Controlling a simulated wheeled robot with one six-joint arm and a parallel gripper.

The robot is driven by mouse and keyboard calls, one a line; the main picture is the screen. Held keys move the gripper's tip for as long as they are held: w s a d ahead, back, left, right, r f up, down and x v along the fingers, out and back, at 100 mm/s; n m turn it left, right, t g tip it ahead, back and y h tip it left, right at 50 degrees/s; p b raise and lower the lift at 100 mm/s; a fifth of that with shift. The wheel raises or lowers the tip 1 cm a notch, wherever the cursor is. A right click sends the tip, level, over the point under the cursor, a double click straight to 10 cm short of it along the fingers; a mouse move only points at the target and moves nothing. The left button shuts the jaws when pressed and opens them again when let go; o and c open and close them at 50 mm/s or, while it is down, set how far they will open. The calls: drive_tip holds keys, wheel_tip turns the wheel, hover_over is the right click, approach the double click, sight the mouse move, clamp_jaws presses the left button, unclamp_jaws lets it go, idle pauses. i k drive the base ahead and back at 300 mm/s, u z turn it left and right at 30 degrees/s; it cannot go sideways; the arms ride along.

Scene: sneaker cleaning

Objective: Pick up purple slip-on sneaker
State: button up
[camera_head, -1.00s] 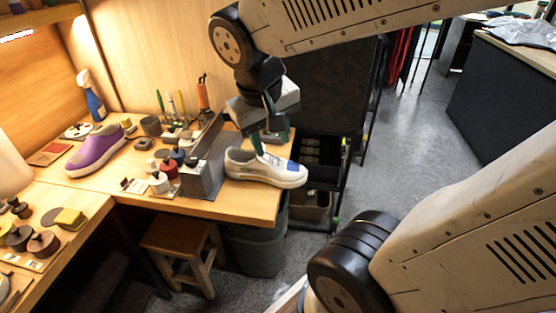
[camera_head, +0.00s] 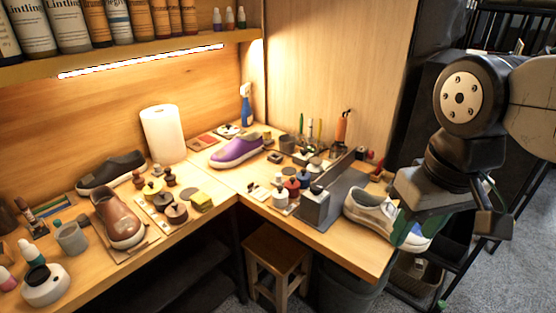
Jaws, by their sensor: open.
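The purple slip-on sneaker (camera_head: 236,149) has a white sole and sits upright on the wooden workbench (camera_head: 228,180), towards the back corner. My gripper (camera_head: 425,232) is at the right end of the bench, far to the right of the purple sneaker. It is open, and its green-tipped fingers hang over a white sneaker (camera_head: 362,208) with a blue patch. The fingers partly hide the white sneaker, and I cannot tell whether they touch it.
A grey metal holder (camera_head: 316,210), small bottles and jars stand between my gripper and the purple sneaker. A blue spray bottle (camera_head: 246,106) and paper roll (camera_head: 163,134) stand behind. A brown shoe (camera_head: 118,218) and dark shoe (camera_head: 110,172) are left. A stool (camera_head: 276,258) stands below.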

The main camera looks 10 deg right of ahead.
sight(239, 149)
drive_tip(key=u, duration=0.5)
drive_tip(key=k, duration=0.65)
drive_tip(key=u, duration=0.8)
drive_tip(key=i, duration=1.75)
drive_tip(key=z, duration=0.95)
drive_tip(key=i, duration=0.4)
drive_tip(key=z, duration=0.2)
